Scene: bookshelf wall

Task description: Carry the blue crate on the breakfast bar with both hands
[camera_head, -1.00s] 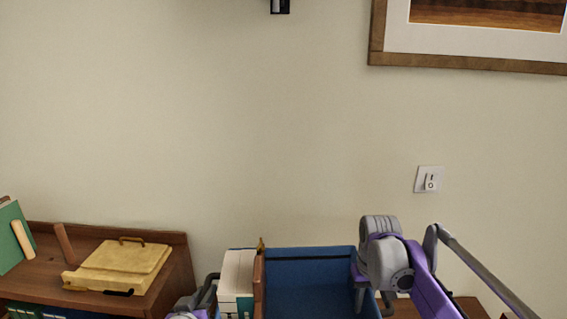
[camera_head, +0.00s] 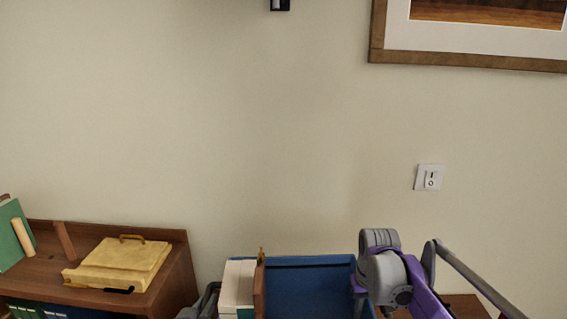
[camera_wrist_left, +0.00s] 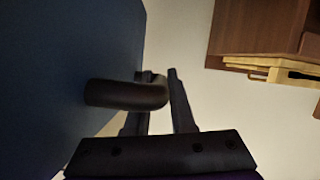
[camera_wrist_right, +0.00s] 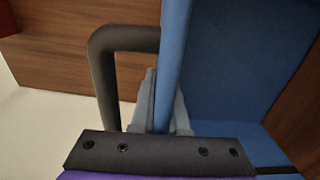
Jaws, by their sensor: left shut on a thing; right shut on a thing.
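The blue crate (camera_head: 310,275) shows at the bottom of the head view, its lower part cut off. In the left wrist view its blue side (camera_wrist_left: 60,70) carries a dark handle (camera_wrist_left: 125,94). My left gripper (camera_wrist_left: 160,85) is shut on this handle. In the right wrist view, the other dark handle (camera_wrist_right: 105,70) stands beside the blue wall. My right gripper (camera_wrist_right: 162,105) is shut on the crate at this wall, a finger on each side. The breakfast bar cannot be made out for certain.
White blocks or books (camera_head: 238,283) and a brown board (camera_head: 259,287) stand in the crate's left part. A wooden bookcase (camera_head: 165,285) at left holds a yellow box (camera_head: 118,262) and a green book (camera_head: 12,238). The wall behind has a switch (camera_head: 429,178) and a picture frame (camera_head: 460,60).

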